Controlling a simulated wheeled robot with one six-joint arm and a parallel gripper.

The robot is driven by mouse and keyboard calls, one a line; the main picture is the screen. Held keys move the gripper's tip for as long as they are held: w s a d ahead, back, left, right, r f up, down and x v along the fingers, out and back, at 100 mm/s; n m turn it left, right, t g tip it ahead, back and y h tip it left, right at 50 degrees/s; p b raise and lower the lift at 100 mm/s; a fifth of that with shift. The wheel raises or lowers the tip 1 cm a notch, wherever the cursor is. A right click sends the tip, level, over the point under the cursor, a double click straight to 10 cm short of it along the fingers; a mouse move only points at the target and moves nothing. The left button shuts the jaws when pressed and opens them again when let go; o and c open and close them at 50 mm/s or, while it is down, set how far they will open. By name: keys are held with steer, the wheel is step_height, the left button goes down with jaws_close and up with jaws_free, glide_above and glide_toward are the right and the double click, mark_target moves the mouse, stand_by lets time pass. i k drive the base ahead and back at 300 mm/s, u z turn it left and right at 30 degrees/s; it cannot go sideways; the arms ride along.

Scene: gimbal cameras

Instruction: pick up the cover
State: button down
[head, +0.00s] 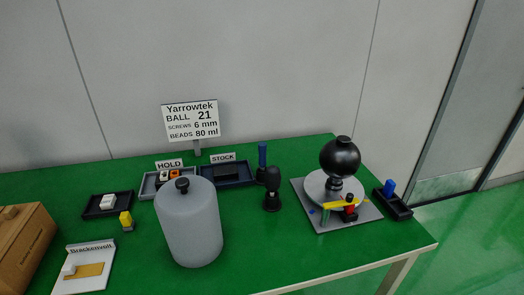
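The cover appears to be the large grey, frosted cylinder (188,228) with a rounded top and a black knob (182,184). It stands upright on the green table, left of the middle in the head view. Whether anything is under it cannot be told. My gripper is not in view.
A black ball on a white disc stands on a grey plate (362,222) to the right. Trays marked HOLD (149,186) and STOCK (243,181) lie behind the cover. A cardboard box (25,245) and a Brackenvolt board (98,278) are left. Green table (290,262) is clear in front.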

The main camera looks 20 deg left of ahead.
mark_target(186, 206)
steer(key=u, duration=1.65)
steer(key=k, duration=0.45)
steer(key=z, duration=0.7)
steer(key=i, duration=1)
steer(key=u, duration=0.55)
